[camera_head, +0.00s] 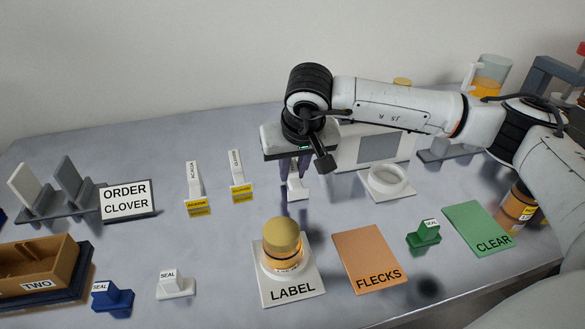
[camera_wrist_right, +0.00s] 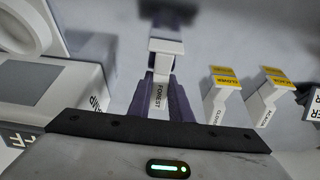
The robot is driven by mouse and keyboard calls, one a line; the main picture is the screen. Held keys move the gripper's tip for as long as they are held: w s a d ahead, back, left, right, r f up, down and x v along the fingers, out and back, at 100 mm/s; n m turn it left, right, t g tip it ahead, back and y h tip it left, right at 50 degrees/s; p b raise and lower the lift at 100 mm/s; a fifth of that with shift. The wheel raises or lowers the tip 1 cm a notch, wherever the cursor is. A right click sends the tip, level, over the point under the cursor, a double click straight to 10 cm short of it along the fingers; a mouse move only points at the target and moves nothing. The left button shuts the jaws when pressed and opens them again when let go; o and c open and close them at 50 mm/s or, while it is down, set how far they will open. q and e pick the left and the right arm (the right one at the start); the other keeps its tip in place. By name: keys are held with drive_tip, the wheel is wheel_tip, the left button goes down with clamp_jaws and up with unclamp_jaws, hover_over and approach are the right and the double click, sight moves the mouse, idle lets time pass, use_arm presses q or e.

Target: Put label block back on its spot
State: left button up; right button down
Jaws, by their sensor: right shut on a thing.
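My right gripper (camera_head: 297,170) points down over the back middle of the table, its purple fingers shut on a white label block (camera_head: 297,186). In the right wrist view the label block (camera_wrist_right: 165,62) reads FOREST and sits between the fingertips (camera_wrist_right: 160,95). I cannot tell whether its foot touches the table. Two similar label blocks stand to its left, ACACIA (camera_head: 194,183) and CLOVER (camera_head: 237,178), both with yellow feet. They also show in the wrist view, CLOVER (camera_wrist_right: 222,100) and ACACIA (camera_wrist_right: 268,97). My left gripper is not in view.
A jar (camera_head: 282,242) stands on the white LABEL pad (camera_head: 292,293) in front. The FLECKS pad (camera_head: 368,255), green CLEAR pad (camera_head: 478,228) and seal blocks (camera_head: 175,287) lie near the front. A white ring (camera_head: 388,183) is right of the gripper; the ORDER CLOVER sign (camera_head: 127,200) stands left.

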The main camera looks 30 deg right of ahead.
sight(298, 190)
drive_tip(key=c, duration=2)
unclamp_jaws()
drive_tip(key=shift+f, duration=0.2)
drive_tip(key=shift+c, duration=0.2)
drive_tip(key=o, duration=0.4)
drive_tip(key=shift+r, duration=0.1)
drive_tip(key=shift+r, duration=0.3)
drive_tip(key=v, duration=1.1)
drive_tip(key=shift+s+r, duration=0.2)
drive_tip(key=shift+r, duration=0.15)
